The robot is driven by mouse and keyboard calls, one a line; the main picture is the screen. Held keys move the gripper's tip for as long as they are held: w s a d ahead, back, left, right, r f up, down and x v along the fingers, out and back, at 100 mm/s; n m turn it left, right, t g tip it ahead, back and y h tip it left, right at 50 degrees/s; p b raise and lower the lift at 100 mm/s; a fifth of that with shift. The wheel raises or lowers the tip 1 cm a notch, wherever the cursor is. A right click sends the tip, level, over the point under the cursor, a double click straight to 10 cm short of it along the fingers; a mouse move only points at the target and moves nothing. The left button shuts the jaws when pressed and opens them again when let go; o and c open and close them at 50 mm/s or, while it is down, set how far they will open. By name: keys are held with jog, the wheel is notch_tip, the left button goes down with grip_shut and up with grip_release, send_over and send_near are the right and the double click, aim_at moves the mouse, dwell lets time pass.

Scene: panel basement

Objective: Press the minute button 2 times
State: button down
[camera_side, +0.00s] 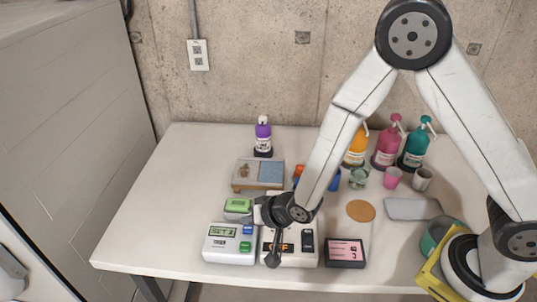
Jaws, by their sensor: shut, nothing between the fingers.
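A white timer box (215,250) stands near the front edge of the table. Its green display (222,232) seems to read "SET" and a figure I cannot be sure of. The labels are too small to read, so I cannot tell which is the minute button. My gripper (272,260) is shut and empty. It points down over the white device to the right of the timer; I cannot tell whether it touches that device.
The white device (305,258) with dark keys is partly hidden by my gripper. A dark box with a pink screen (345,252) lies to its right. Bottles and cups fill the back right; the table's left is clear.

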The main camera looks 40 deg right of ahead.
aim_at(251, 230)
dwell(0.3)
jog(key=shift+r, duration=2.5)
jog(key=s+d+r+n+g+h, duration=0.1)
jog(key=s+d+r+n+g, duration=0.1)
jog(key=s+d, duration=0.4)
jog(key=s+d+r+n+g+h, duration=0.2)
jog(key=s+d, duration=0.5)
jog(key=d, duration=0.5)
jog(key=shift+d+r+n+g, duration=0.2)
jog(key=shift+r+n+g, duration=0.3)
jog(key=shift+g, duration=0.5)
